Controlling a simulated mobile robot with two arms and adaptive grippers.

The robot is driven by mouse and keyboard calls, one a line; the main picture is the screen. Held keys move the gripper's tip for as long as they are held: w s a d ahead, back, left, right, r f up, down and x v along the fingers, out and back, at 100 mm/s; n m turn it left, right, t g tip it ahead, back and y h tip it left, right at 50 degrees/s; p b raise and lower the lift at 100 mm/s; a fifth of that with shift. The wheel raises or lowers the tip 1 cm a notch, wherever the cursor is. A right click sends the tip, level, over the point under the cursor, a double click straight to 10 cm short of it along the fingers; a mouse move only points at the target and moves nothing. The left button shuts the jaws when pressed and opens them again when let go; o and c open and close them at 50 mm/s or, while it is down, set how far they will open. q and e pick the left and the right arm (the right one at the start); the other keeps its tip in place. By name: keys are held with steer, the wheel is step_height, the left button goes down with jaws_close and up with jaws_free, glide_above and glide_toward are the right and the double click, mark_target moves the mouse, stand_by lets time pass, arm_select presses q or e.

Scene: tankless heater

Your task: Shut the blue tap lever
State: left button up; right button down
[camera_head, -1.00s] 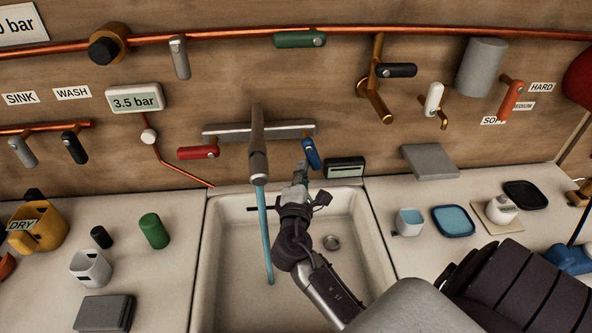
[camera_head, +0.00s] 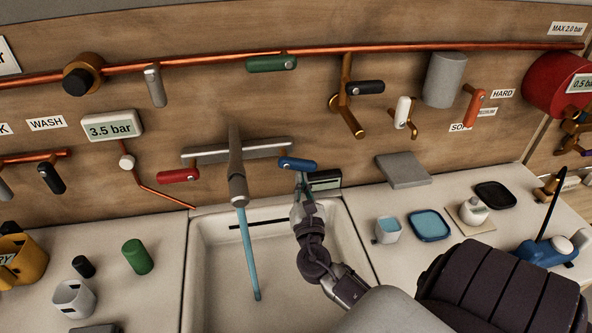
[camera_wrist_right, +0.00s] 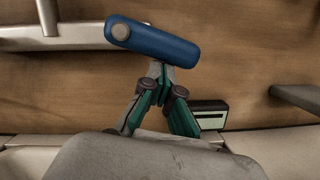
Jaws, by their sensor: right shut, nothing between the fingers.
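The blue tap lever (camera_head: 297,164) is on the right end of the grey mixer bar (camera_head: 200,154) above the sink. It lies nearly level, its free end pointing right. My right gripper (camera_head: 301,180) is shut and empty, with its fingertips just under the lever. In the right wrist view the blue lever (camera_wrist_right: 160,42) tilts slightly down to the right, and the fingertips (camera_wrist_right: 160,68) meet at its underside, seemingly touching. The red lever (camera_head: 178,175) at the bar's left end is also about level. A blue water stream (camera_head: 249,255) runs from the spout. My left gripper is not in view.
A small dark display box (camera_head: 325,180) stands just right of my gripper. A grey shelf (camera_head: 403,170) juts from the wall further right. The white sink (camera_head: 210,285) lies below. A cup (camera_head: 388,229) and a blue dish (camera_head: 430,225) stand on the right counter.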

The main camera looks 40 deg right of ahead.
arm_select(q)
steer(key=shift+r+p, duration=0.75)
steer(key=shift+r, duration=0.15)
arm_select(e)
steer(key=shift+s+d+r+n+t+y, duration=0.15)
steer(key=shift+d+r+n, duration=0.1)
steer(key=shift+n, duration=0.5)
steer(key=shift+s+d+r+n+t+y, duration=0.1)
steer(key=shift+r+n+t+y, duration=0.1)
steer(key=shift+n, duration=0.5)
steer(key=shift+s+d+r+n+t+y, duration=0.15)
steer(key=shift+d+r+n, duration=0.1)
steer(key=shift+n, duration=0.5)
steer(key=shift+w, duration=0.1)
